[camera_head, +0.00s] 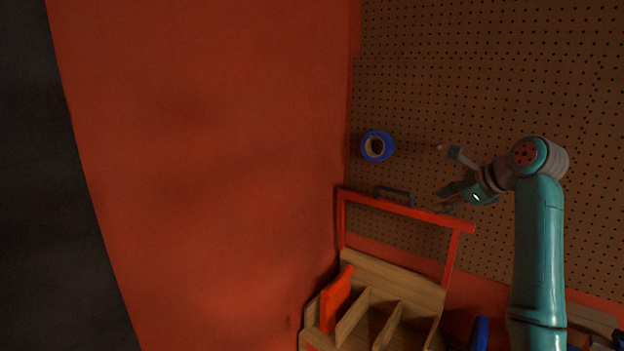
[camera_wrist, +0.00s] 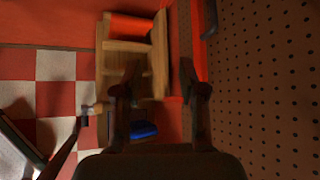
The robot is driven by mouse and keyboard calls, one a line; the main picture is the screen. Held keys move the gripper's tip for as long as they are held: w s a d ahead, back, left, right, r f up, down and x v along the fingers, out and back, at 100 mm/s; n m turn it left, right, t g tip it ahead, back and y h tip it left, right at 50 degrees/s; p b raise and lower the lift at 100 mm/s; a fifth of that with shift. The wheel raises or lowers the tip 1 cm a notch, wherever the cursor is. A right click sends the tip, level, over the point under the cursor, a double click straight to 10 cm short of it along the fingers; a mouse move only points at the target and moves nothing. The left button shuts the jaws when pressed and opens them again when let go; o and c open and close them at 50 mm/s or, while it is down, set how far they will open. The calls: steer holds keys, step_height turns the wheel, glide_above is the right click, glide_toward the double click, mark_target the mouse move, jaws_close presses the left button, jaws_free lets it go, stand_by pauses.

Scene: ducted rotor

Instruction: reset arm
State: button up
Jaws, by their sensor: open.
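My gripper (camera_head: 440,178) is at the end of my teal arm, in front of the pegboard at the right of the head view. Its fingers are spread and nothing is between them. In the wrist view the two dark fingers of my gripper (camera_wrist: 162,80) stand apart, with a wooden rack behind them. No object is held.
A blue ring (camera_head: 377,146) is at the pegboard (camera_head: 440,60), left of my gripper. Below is a wooden divided rack (camera_head: 395,276) with a red frame (camera_head: 405,210) and a red piece (camera_head: 336,299). A hammer (camera_wrist: 92,108) shows over a checkered floor (camera_wrist: 55,97).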

steer(key=s+a+f+n+t+h, duration=0.1)
steer(key=s+a+f+n, duration=0.1)
steer(key=f, duration=1.2)
steer(key=s+a+f+n+t, duration=0.1)
steer(key=s+a+f, duration=0.2)
steer(key=f, duration=1)
steer(key=s+a+f+n+t+h, duration=0.1)
steer(key=s+a+f+n, duration=0.1)
steer(key=s+f, duration=0.7)
steer(key=s+a+f+n+h, duration=0.2)
steer(key=s+f+n, duration=0.1)
steer(key=s+f, duration=0.55)
steer(key=s+a+f+n+t+h, duration=0.1)
steer(key=s+f+n, duration=0.15)
steer(key=s, duration=0.85)
steer(key=s+a+f+n, duration=0.1)
steer(key=s+n, duration=0.2)
steer(key=s, duration=0.8)
steer(key=s+r+n+t, duration=0.1)
steer(key=s+r+n, duration=0.3)
steer(key=s+r, duration=0.3)
steer(key=s+a+r+n+t, duration=0.1)
steer(key=s+r+n, duration=0.4)
steer(key=s, duration=0.9)
step_height(320, 180, up, 2)
steer(key=shift+a+r, duration=0.1)
steer(key=shift+a, duration=0.15)
